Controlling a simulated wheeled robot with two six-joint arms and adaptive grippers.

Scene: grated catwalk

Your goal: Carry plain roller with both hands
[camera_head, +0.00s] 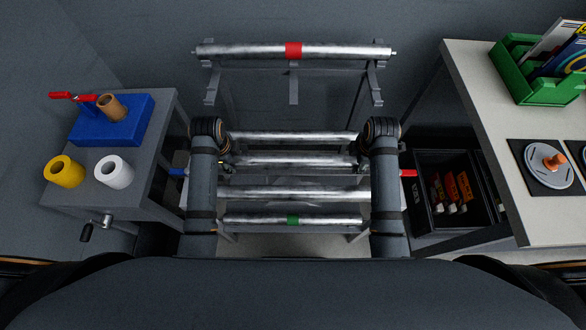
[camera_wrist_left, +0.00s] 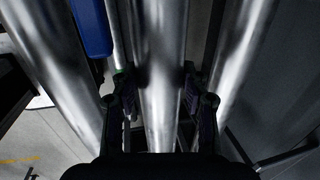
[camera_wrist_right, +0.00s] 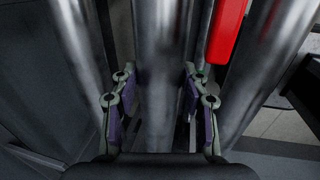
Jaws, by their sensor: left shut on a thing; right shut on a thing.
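A plain metal roller (camera_head: 295,160) lies level across the rack, between my two arms. My left gripper (camera_head: 226,162) is shut on its left end, and the fingers straddle the roller in the left wrist view (camera_wrist_left: 158,90). My right gripper (camera_head: 364,162) is shut on its right end, with fingers on both sides of the roller in the right wrist view (camera_wrist_right: 161,90). I cannot tell whether the roller is clear of its supports. Other plain rollers lie just behind (camera_head: 293,135) and in front (camera_head: 293,193). My arms partly hide the roller ends.
A red-banded roller (camera_head: 340,51) rests on the upper rear brackets. A green-banded roller (camera_head: 255,219) lies nearest me. A blue handle (camera_head: 178,172) and a red handle (camera_head: 409,173) stick out beside the rack. A side table (camera_head: 140,180) stands left, a pale bench (camera_head: 490,120) right.

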